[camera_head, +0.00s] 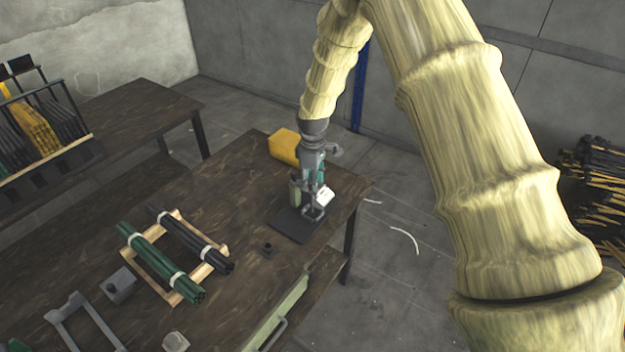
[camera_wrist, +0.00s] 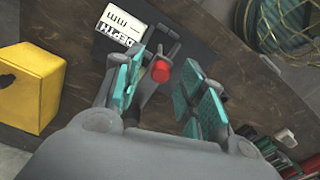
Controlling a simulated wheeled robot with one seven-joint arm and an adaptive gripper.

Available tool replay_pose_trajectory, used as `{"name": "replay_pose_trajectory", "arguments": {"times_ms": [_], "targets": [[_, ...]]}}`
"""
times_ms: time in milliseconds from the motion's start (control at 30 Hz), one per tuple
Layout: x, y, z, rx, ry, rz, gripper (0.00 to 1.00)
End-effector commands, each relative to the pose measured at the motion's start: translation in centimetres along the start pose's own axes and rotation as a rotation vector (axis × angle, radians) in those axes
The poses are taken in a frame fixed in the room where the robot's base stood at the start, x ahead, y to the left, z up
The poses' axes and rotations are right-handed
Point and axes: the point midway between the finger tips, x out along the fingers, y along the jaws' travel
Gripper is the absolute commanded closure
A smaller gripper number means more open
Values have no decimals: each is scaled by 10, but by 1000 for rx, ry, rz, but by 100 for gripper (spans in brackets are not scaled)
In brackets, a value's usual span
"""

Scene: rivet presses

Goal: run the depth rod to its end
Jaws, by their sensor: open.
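The rivet press (camera_head: 296,194) stands on a dark base plate (camera_head: 290,226) near the table's far right corner. In the wrist view its white label (camera_wrist: 121,24) reads "DEPTH" and "mm". A red-tipped part (camera_wrist: 160,71), apparently the depth rod's end, shows beside the label. My gripper (camera_wrist: 166,88) is open, its teal-padded fingers on either side of the red tip in that view. Whether a pad touches it cannot be told. In the head view my gripper (camera_head: 314,176) is over the press and hides part of it.
A yellow box (camera_head: 284,146) stands close behind the press. A wooden rack (camera_head: 176,297) with green and black rod bundles is to the left. A small dark piece (camera_head: 267,250) lies in front of the base plate. Bare tabletop (camera_head: 222,190) lies left of the press.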

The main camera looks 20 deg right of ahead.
Motion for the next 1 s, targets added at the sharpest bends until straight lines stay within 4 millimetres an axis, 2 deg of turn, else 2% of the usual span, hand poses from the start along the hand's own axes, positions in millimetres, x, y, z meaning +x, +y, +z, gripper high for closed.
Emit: {"name": "replay_pose_trajectory", "arguments": {"times_ms": [433,600,667,867,1000], "targets": [[7,0,0,0,0,0,60],[7,0,0,1,0,0,91],[7,0,0,1,0,0,100],[6,0,0,1,0,0,100],[-8,1,0,1,2,1,100]]}}
